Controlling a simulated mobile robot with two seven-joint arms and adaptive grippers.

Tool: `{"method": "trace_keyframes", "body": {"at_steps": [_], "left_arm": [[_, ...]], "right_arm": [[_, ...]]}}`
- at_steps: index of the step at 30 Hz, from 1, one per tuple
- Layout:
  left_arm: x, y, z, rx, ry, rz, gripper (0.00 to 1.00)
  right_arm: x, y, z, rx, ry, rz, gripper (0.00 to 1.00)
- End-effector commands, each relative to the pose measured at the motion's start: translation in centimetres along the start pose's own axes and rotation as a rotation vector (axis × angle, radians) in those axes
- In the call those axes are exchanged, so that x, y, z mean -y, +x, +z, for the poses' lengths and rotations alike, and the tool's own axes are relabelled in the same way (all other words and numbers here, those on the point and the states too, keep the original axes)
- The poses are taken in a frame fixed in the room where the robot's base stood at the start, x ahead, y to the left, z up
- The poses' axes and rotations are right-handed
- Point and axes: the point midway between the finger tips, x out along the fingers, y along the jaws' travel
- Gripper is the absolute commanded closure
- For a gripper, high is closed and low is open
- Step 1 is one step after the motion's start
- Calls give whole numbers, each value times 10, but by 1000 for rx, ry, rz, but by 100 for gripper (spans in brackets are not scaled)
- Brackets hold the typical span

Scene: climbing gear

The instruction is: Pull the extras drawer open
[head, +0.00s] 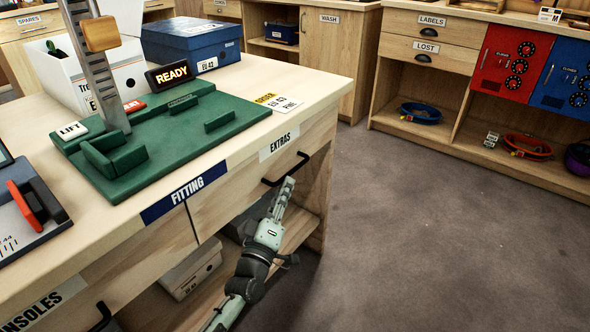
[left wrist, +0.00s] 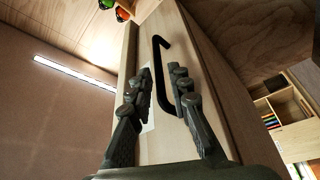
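The extras drawer (head: 247,190) is a light wood front under the bench top, below the "EXTRAS" label, and it looks shut. Its black bar handle (head: 287,171) also shows in the left wrist view (left wrist: 161,80). My left gripper (head: 288,186) reaches up to the handle from below in the head view. In the left wrist view its two fingers (left wrist: 162,84) stand apart, with the handle in line with the gap between them. I see no clear contact with the bar. My right gripper is not in view.
A green fitting board (head: 190,140), a "READY" sign (head: 168,75) and a blue box (head: 192,40) stand on the bench top (head: 290,88). An open shelf with a pale box (head: 190,270) lies below the drawer. The floor (head: 410,230) to the right is clear.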

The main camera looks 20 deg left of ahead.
Motion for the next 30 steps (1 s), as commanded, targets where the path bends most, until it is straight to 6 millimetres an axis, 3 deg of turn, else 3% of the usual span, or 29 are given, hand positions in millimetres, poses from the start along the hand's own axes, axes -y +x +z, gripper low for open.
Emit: {"method": "trace_keyframes", "body": {"at_steps": [6,12,22,27,30], "left_arm": [[-1,38,0,0,4,1,81],[0,60,1,3,5,-1,81],[0,64,1,4,5,-1,81],[0,64,1,4,5,-1,100],[0,64,1,4,6,-1,100]], "right_arm": [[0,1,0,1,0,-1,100],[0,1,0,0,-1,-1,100],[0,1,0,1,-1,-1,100],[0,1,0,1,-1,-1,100],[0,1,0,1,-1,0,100]]}}
